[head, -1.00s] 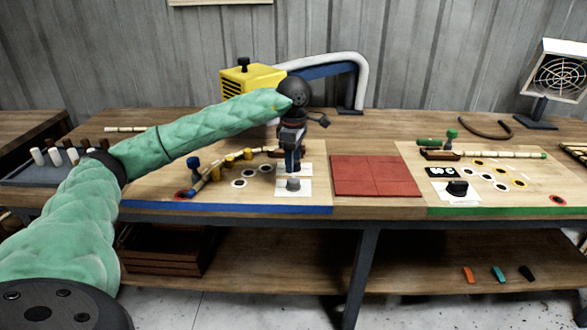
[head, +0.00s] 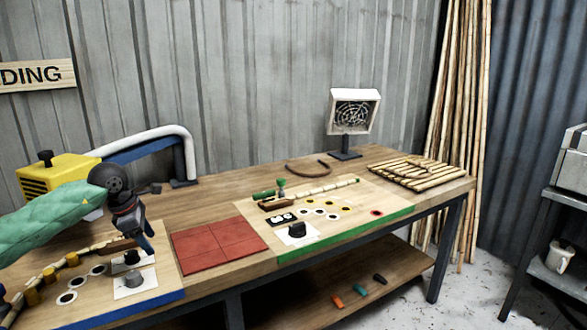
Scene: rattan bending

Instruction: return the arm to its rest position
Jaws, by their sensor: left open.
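My left arm, in a green padded sleeve, comes in from the left edge of the head view. My right arm and gripper are out of the picture.
A red tiled mat (head: 217,245) lies between the blue-edged board and the green-edged board (head: 395,213). Behind stand a yellow machine (head: 55,178) with a bent white hose and a fan (head: 354,112). Cane strips (head: 415,174) lie at the right end. Tall poles (head: 455,120) lean behind.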

